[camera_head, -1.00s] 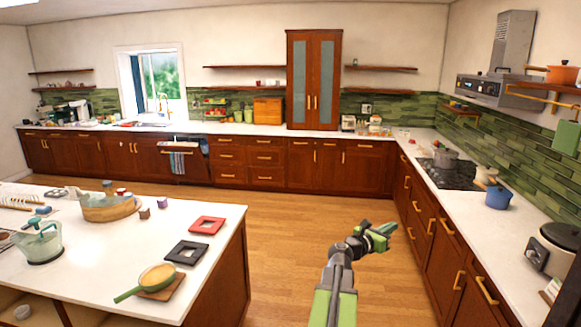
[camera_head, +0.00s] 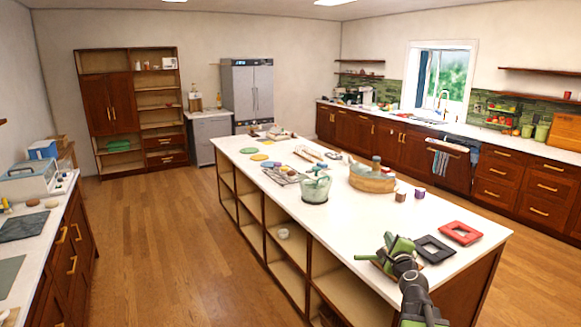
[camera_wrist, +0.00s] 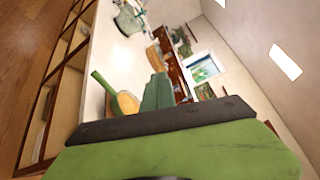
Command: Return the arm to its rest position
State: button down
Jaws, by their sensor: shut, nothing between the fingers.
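My arm, green and dark grey, rises from the bottom right of the head view. Its green gripper (camera_head: 400,246) is shut and empty. In that view it overlaps the near end of the white-topped island (camera_head: 455,205) and partly hides a green-handled pan there. In the wrist view the gripper (camera_wrist: 158,95) fills the lower middle, tilted, with nothing held. The pan (camera_wrist: 127,103), with its green handle, shows just left of the fingers, on the island top (camera_wrist: 92,75). I cannot tell the exact gap between gripper and island.
A black frame (camera_head: 434,249) and a red frame (camera_head: 460,233) lie on the island. A wooden bowl (camera_head: 372,180) and a green watering-can-like vessel (camera_head: 315,188) stand farther back. A side counter (camera_head: 40,240) is at left. The wooden floor (camera_head: 185,240) between is clear.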

jog(key=s+a+f+n+g+y+b, duration=0.1)
jog(key=a+f+n+g+y, duration=0.1)
jog(key=a+f+n, duration=0.35)
jog(key=a+f+n+g+y, duration=0.2)
jog(key=a, duration=0.6)
jog(key=s+a+f+n+g+y+b, duration=0.1)
jog(key=a+f+n+y, duration=0.1)
jog(key=a+f+n, duration=0.35)
jog(key=s+a+f+n+g, duration=0.2)
jog(key=s+a+f+g, duration=0.1)
jog(key=s+a+f, duration=0.15)
jog(key=s+d+f+n+g+h, duration=0.2)
jog(key=s+d+f+n+g, duration=0.15)
jog(key=s, duration=0.45)
jog(key=s+d+f+n+g+h, duration=0.25)
jog(key=s+n+g, duration=0.2)
jog(key=s, duration=0.25)
jog(key=shift+g+y, duration=0.4)
jog(key=shift+y, duration=0.05)
jog(key=a, duration=0.4)
jog(key=shift+s+a, duration=0.25)
jog(key=shift+a, duration=0.05)
